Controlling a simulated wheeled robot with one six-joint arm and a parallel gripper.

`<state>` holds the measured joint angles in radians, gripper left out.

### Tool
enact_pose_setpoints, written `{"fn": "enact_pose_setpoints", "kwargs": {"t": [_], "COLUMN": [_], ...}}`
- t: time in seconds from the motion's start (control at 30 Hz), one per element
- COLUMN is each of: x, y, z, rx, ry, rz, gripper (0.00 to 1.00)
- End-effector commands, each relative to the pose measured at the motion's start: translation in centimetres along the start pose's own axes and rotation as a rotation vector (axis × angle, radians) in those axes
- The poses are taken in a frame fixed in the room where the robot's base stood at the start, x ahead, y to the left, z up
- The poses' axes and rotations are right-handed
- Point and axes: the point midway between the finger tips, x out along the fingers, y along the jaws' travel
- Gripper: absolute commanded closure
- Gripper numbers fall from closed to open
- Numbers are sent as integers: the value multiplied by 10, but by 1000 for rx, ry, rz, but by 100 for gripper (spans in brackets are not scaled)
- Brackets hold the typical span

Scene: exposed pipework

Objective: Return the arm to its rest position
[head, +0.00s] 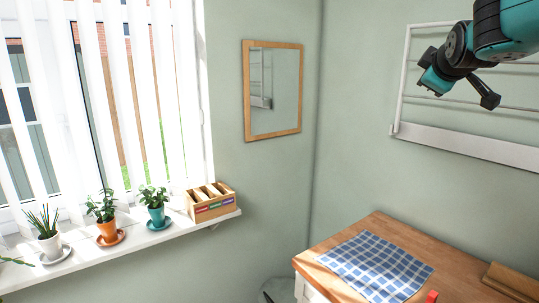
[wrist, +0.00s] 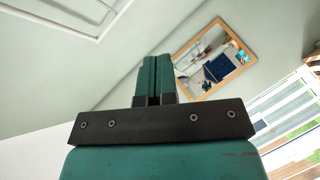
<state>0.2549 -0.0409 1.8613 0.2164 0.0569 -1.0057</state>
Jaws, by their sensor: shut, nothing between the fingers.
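My gripper (wrist: 156,62) shows in the wrist view with its two teal fingers together and nothing between them. It is raised in the air and tilted, with wall and a mirror behind it. In the head view my teal and black arm (head: 505,32) hangs in from the top right corner, in front of the wall rack. It is apart from the worktop below. The fingertips are too small to make out clearly in the head view.
A white wall rack (head: 462,141) is behind my arm. A wooden worktop (head: 375,222) with a blue checked cloth (head: 375,266) stands below. A framed mirror (head: 275,90) hangs left of the corner. A windowsill (head: 140,243) holds potted plants and a wooden box (head: 211,204).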

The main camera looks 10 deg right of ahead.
Motion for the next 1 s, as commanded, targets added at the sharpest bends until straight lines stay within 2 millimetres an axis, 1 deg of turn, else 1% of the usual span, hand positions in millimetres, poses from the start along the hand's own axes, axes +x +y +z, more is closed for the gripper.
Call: {"fn": "enact_pose_setpoints", "kwargs": {"t": [0.03,0.07,0.1,0.17,0.2,0.27,0.3,0.37,0.4,0.47,0.5,0.57,0.6,0.67,0.7,0.8,0.9,1.0], "x": [-6,-11,-18,-31,-42,-59,-72,-93,-109,-134,-151,-178,-196,-223,-240,-274,-297,-308], "y": [-35,-54,-78,-115,-139,-174,-197,-230,-251,-281,-300,-327,-343,-364,-375,-396,-408,-413], "z": [-8,-12,-17,-23,-26,-29,-30,-28,-27,-22,-18,-8,-1,10,18,38,52,58], "rx": [34,57,85,124,148,179,197,220,231,244,250,252,250,241,233,210,189,177], "ry": [26,34,45,54,55,48,40,20,2,-32,-59,-107,-143,-199,-235,-321,-383,-415], "rz": [-90,-144,-215,-323,-396,-504,-576,-682,-752,-856,-924,-1021,-1082,-1166,-1214,-1307,-1362,-1388], "gripper": [100,100,100,100,100,100,100,100,100,100,100,100,100,100,100,100,100,100]}}
